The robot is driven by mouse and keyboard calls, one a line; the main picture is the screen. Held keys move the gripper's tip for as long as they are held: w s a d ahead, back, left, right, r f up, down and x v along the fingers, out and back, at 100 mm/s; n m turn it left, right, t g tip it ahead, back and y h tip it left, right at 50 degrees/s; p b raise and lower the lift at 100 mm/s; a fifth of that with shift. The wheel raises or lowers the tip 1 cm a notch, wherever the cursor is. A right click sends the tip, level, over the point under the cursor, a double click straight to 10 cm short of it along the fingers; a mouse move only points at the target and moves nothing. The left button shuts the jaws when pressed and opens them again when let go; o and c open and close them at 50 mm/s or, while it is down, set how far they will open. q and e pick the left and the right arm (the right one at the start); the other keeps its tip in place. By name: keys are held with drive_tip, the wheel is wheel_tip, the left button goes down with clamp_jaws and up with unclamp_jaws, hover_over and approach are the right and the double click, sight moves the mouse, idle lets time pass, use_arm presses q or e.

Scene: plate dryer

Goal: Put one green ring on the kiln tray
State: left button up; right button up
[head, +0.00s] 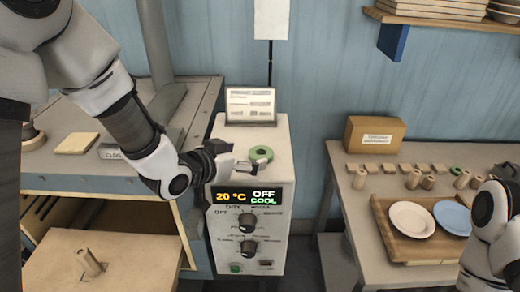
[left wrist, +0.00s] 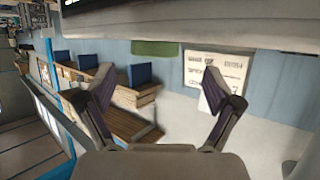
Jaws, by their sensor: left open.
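A green ring (head: 260,154) lies flat on top of the white control box. My left gripper (head: 250,163) is open just beside it, low over the box top; whether they touch I cannot tell. In the left wrist view the open fingers (left wrist: 157,100) have nothing between their tips, and a green strip (left wrist: 155,47), likely the ring, shows beyond them. A second green ring (head: 456,171) is on the right table. A pale slab with an upright peg (head: 88,262), likely the kiln tray, is at the lower left. My right arm is at the right edge; its jaws are unclear.
The control box (head: 274,215) reads 20 °C, OFF, COOL and has knobs. A small sign (head: 250,105) stands at its back. The right table holds a wooden tray (head: 440,249) with a white plate (head: 412,220) and a blue plate (head: 453,217), several pegs and a cardboard box (head: 374,134).

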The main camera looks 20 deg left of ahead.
sight(258, 153)
use_arm(q)
drive_tip(key=shift+w+d+r+p, duration=0.15)
drive_tip(key=shift+d+p, duration=0.3)
drive_tip(key=shift+w+d+r+p, duration=0.1)
drive_tip(key=shift+d+p, duration=0.3)
drive_tip(key=shift+p, duration=0.05)
drive_tip(key=w, duration=0.1)
drive_tip(key=w+f, duration=0.2)
drive_tip(key=w, duration=0.1)
drive_tip(key=shift+d+f, duration=0.2)
drive_tip(key=shift+f, duration=0.05)
drive_tip(key=shift+a, duration=0.1)
drive_tip(key=shift+s+r, duration=0.15)
drive_tip(key=shift+s, duration=0.15)
drive_tip(key=c, duration=0.3)
drive_tip(key=shift+s+r, duration=0.15)
drive_tip(key=shift+s, duration=0.15)
drive_tip(key=c, duration=0.9)
drive_tip(key=shift+w, duration=0.15)
drive_tip(key=shift+c, duration=0.7)
use_arm(e)
drive_tip(key=shift+s+d+r, duration=0.15)
drive_tip(key=shift+s+r, duration=0.05)
drive_tip(key=shift+r, duration=0.5)
drive_tip(key=shift+s+d+r, duration=0.1)
drive_tip(key=shift+s+r, duration=0.05)
drive_tip(key=shift+r, duration=0.5)
